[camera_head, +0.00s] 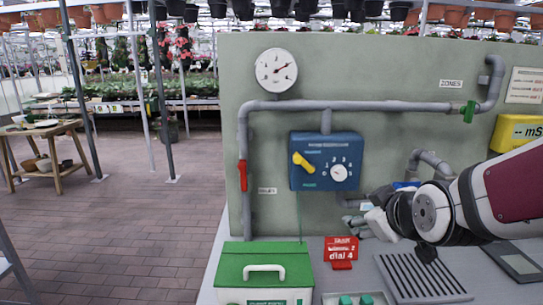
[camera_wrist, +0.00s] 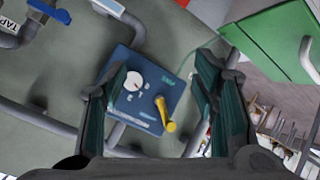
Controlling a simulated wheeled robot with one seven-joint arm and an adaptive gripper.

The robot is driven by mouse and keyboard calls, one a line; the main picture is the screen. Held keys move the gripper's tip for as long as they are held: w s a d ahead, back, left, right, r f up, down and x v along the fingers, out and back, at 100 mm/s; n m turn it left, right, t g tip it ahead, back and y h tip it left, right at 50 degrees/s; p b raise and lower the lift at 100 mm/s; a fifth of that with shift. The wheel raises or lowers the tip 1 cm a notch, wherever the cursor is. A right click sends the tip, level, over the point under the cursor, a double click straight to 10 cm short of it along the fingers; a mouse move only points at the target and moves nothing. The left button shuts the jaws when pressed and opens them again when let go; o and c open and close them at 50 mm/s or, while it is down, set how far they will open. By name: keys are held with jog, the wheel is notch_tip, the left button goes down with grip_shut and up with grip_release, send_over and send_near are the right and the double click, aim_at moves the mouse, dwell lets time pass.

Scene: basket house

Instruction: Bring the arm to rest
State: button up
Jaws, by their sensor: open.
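My gripper (camera_head: 352,212) is in front of the grey-green panel, to the lower right of the blue control box (camera_head: 326,181). In the wrist view my gripper (camera_wrist: 162,65) has its two dark fingers wide apart with nothing held between them. The blue box (camera_wrist: 148,112) shows between and beyond the fingers, with its white dial (camera_wrist: 133,81) and yellow lever (camera_wrist: 161,106). The fingers appear apart from the box. My arm reaches in from the right in the head view. The fingertips are small and partly lost among pipes there.
Grey pipes (camera_head: 375,106) cross the panel (camera_head: 400,75), with a red handle (camera_head: 243,175) and green handle (camera_head: 469,111). A green-lidded box (camera_head: 264,263), red sign (camera_head: 341,250) and slotted tray (camera_head: 424,279) stand below on the bench. Brick floor (camera_head: 120,220) at left is open.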

jog(key=s+m+g, duration=0.6)
jog(key=s, duration=1.7)
jog(key=shift+s+a+r+m+g, duration=0.2)
jog(key=shift+r+m+g, duration=0.1)
jog(key=shift+r+m, duration=0.15)
